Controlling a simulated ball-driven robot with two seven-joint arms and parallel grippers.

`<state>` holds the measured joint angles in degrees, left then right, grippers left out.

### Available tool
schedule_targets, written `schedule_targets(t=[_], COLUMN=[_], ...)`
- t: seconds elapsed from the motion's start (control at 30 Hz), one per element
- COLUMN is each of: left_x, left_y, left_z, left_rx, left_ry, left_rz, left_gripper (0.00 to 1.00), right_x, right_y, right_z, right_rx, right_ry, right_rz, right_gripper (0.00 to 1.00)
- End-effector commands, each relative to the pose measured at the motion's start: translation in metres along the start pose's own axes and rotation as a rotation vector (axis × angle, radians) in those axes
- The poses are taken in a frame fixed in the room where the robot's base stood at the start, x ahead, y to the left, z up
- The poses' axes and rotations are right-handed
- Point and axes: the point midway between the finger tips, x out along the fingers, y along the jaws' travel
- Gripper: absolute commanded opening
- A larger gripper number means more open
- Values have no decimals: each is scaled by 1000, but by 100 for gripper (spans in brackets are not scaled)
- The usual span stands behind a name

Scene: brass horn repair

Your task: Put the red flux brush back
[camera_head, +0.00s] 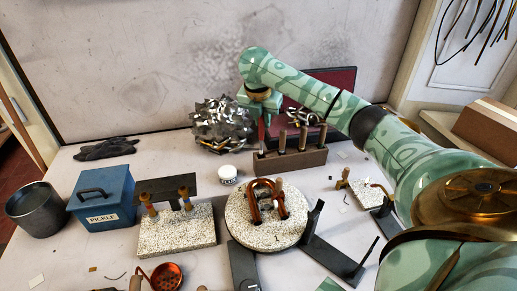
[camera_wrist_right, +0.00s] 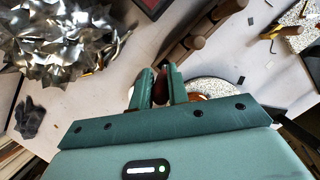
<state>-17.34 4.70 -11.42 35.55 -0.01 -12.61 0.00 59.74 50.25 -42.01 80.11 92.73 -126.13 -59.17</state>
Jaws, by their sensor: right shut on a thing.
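My left gripper is not in view.
A crumpled silvery metal heap (camera_head: 222,125) lies left of the gripper. A white jar (camera_head: 228,173) stands in front of it. The round speckled plate (camera_head: 240,226) bears copper tubing. A blue pickle box (camera_head: 103,197) and grey pot (camera_head: 36,208) stand left. A dark red panel (camera_head: 340,90) stands behind.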

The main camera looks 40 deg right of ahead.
Motion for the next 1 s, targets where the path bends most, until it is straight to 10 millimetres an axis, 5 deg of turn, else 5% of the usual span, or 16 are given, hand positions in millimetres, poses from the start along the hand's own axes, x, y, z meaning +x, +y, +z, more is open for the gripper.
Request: schedule_targets(t=[0.03, 0.4, 0.8, 0.83, 0.9, 1.0], left_x=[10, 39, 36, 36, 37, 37], left_y=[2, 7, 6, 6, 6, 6], left_z=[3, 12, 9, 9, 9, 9], left_rx=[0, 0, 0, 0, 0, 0], left_ry=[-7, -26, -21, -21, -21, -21], left_rz=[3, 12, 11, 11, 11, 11], left_gripper=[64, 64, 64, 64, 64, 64], right_x=[16, 70, 72, 72, 72, 72], right_y=[0, 0, 0, 0, 0, 0], right_z=[-5, -21, -22, -22, -22, -22], right_rx=[-1, 1, 1, 1, 1, 1], right_ry=[2, 2, 0, 0, 0, 0], right_rz=[-3, -3, -1, 0, 0, 0], right_gripper=[0, 0, 0, 22, 38, 38])
